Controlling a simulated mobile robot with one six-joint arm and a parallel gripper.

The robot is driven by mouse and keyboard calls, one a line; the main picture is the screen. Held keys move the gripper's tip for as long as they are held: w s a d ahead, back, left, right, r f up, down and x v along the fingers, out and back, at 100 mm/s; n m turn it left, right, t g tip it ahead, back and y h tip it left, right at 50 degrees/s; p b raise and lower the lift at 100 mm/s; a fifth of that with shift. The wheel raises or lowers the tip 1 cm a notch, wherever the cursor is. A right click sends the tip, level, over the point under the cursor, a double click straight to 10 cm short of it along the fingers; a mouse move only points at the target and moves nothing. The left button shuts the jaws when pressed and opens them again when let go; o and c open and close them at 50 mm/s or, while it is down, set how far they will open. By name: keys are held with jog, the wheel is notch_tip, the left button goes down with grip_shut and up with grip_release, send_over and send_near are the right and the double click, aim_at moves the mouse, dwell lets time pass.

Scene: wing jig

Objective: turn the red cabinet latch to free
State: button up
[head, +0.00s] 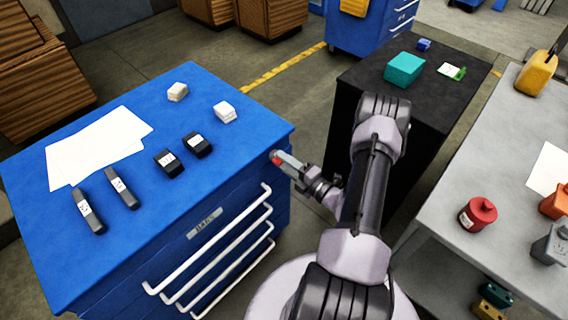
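The red cabinet latch (276,160) shows as a small red spot at the upper right corner of the blue drawer cabinet (240,80), just below its top edge. My gripper (284,163) reaches in from the right, with its grey fingertips at the latch. The fingers cover most of the latch, so its angle is hidden. I cannot tell whether the fingers are open or closed on it, or whether they touch it.
White drawer handles (215,245) stick out from the cabinet front. Blocks, dark bars and paper sheets (95,150) lie on its top. A black cabinet (440,110) stands behind my arm, and a grey bench (440,195) stands at right.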

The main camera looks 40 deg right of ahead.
jog(key=shift+w, duration=0.1)
jog(key=shift+c, duration=0.3)
grip_shut()
jog(key=shift+n+b, duration=1.35)
jog(key=shift+n, duration=7.55)
